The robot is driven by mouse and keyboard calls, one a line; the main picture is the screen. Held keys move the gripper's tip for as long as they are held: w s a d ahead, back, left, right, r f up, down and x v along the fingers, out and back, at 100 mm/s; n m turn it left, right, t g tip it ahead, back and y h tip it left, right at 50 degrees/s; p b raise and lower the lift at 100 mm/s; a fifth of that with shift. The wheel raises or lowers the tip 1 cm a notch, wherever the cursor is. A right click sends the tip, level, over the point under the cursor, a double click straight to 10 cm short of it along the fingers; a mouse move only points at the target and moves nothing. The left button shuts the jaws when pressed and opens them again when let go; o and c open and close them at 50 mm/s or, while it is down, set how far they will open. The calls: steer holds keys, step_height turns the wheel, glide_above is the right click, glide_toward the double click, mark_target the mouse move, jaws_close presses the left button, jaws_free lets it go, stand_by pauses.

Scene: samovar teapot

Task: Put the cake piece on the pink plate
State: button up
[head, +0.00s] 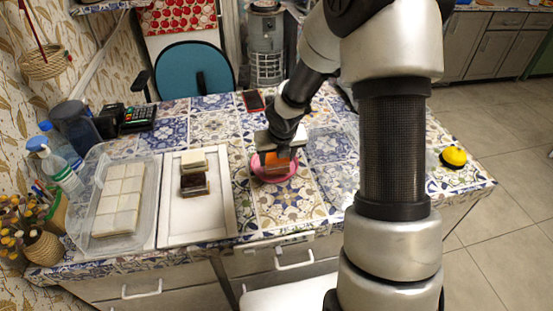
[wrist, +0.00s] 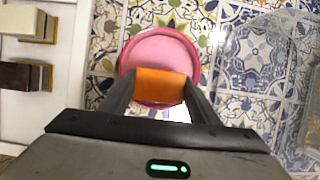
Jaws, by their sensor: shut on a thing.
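The pink plate (head: 257,174) stands on the tiled table, right of the white tray. It also shows in the wrist view (wrist: 160,50), with its far part bare. My gripper (wrist: 158,92) is shut on an orange-brown cake piece (wrist: 160,86) and holds it over the near part of the plate. In the head view the cake piece (head: 276,160) shows below my gripper (head: 277,150), within the plate's outline. I cannot tell whether the cake piece touches the plate. My arm and gripper hide part of the plate.
A white tray (head: 170,225) left of the plate holds cream (head: 193,160) and dark brown (head: 194,184) cake pieces. A clear container (head: 91,240) with pale pieces stands further left. A card terminal (head: 137,118), phone (head: 254,101) and yellow object (head: 454,156) lie on the table. Tiles in front of the plate are clear.

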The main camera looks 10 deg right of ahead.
steer(key=shift+f, duration=0.35)
steer(key=o, duration=1.1)
steer(key=p+v, duration=0.5)
steer(key=v, duration=0.7)
steer(key=shift+r+p, duration=0.3)
steer(key=shift+r, duration=0.1)
